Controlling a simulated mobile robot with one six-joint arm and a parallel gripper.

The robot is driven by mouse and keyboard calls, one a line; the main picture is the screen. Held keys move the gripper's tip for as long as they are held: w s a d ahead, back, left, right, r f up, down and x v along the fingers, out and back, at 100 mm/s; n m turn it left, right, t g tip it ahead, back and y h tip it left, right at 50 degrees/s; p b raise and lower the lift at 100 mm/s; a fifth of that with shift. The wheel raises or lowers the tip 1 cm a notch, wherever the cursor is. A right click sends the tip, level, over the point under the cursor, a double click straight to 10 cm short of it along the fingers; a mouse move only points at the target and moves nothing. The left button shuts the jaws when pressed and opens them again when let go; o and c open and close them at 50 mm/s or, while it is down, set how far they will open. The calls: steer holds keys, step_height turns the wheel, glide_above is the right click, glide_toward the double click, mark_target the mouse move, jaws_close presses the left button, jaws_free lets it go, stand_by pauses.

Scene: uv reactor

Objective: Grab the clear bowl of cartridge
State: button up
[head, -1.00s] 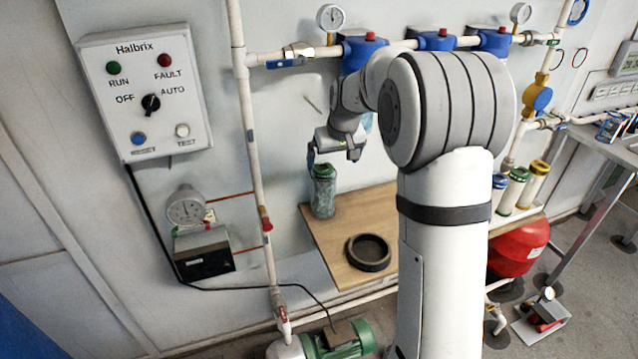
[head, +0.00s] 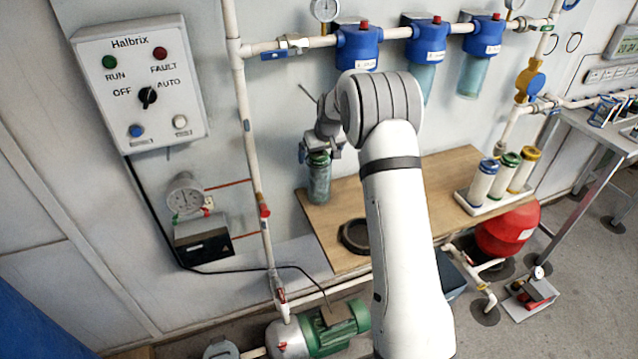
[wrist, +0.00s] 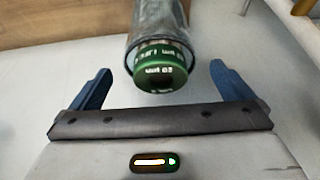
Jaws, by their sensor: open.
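The clear bowl (head: 319,185) stands upright on the wooden bench top, with a green-capped cartridge (head: 318,159) inside it. In the wrist view, the bowl (wrist: 160,40) and the green cartridge end (wrist: 160,65), with white print, show at top centre. My gripper (head: 321,150) is at the bowl's upper end. In the wrist view, my gripper (wrist: 160,70) is open, its two blue fingers one on each side of the cartridge end with a gap on both sides. Neither finger visibly touches the bowl.
A dark ring (head: 355,236) lies on the bench (head: 440,205), right of the bowl. Blue filter heads (head: 425,42) hang on the pipe above; two carry clear bowls. A white tray (head: 482,207) of several cartridges stands at the right. A vertical pipe (head: 250,160) runs to the left.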

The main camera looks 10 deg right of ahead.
mark_target(319, 180)
steer(key=p+x, duration=0.1)
steer(key=x, duration=0.3)
steer(key=shift+w+f, duration=0.1)
steer(key=shift+f, duration=0.15)
steer(key=c, duration=1.6)
steer(key=shift+r, duration=0.15)
